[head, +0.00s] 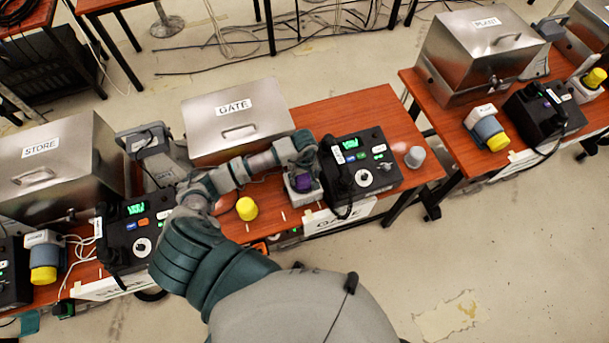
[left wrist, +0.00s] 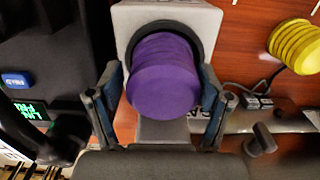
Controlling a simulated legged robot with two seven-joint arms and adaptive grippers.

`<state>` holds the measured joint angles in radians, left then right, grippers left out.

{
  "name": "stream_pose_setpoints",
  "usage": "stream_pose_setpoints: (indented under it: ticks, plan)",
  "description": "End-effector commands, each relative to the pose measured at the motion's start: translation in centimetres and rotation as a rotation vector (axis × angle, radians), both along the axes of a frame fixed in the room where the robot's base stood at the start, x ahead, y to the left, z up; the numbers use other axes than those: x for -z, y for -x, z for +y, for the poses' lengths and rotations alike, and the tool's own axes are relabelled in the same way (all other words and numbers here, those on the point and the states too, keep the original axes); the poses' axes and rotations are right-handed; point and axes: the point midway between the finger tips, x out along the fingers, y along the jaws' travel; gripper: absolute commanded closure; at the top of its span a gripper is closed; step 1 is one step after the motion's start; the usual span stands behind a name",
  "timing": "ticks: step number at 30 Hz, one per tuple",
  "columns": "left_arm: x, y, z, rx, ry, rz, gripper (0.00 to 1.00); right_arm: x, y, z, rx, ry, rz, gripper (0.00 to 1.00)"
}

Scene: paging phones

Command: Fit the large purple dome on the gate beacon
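The gate beacon (head: 307,197) is a pale box at the front of the middle table, left of the black phone console. The large purple dome (head: 303,183) is at its top. In the left wrist view the dome (left wrist: 163,92) stands in the dark ring of the beacon's pale housing (left wrist: 205,18). My left gripper (head: 301,168) is right over the beacon. Its two fingers (left wrist: 162,98) stand on either side of the dome, with narrow gaps, so it looks open around it. The dome's seating in the ring is partly hidden. My right gripper is not in view.
A yellow dome (head: 246,208) stands on the table left of the beacon, and a grey dome (head: 415,157) stands right of the phone console (head: 360,165). The steel GATE box (head: 236,120) is behind. Other tables with beacons and phones stand left and right.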

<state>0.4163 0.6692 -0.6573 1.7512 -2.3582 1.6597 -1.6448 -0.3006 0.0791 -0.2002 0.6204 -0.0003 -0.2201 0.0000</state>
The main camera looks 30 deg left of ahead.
Motion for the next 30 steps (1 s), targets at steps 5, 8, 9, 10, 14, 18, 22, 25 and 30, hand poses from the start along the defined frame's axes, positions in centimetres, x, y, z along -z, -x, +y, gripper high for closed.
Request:
stream_pose_setpoints:
  ticks: [5,8,9,10,14,18,22,25,30]
  plan:
    - [0.0,0.1,0.4,-0.002,0.001,0.000,0.08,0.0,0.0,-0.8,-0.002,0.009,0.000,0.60]
    - [0.0,0.1,0.4,-0.002,0.002,0.001,0.08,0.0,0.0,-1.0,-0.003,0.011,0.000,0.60]
    - [0.0,0.1,0.4,-0.002,0.001,0.000,0.08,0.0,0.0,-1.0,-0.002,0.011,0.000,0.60]
    - [-0.1,0.0,0.4,-0.002,0.001,0.000,0.08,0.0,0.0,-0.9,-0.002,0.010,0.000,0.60]
    - [-1.1,-0.1,0.2,-0.001,0.000,-0.003,0.08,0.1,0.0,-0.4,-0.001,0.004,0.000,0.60]
    - [-3.8,-0.2,0.1,0.000,-0.005,-0.007,0.08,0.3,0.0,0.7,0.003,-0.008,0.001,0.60]
    - [-6.9,-0.1,0.0,0.000,-0.006,-0.007,0.08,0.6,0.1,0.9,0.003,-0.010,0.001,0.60]
    - [-8.9,-0.1,0.1,0.000,-0.004,-0.006,0.08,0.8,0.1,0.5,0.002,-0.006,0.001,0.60]
    - [-11.3,-0.1,0.3,-0.001,-0.001,-0.003,0.08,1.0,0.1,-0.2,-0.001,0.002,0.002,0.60]
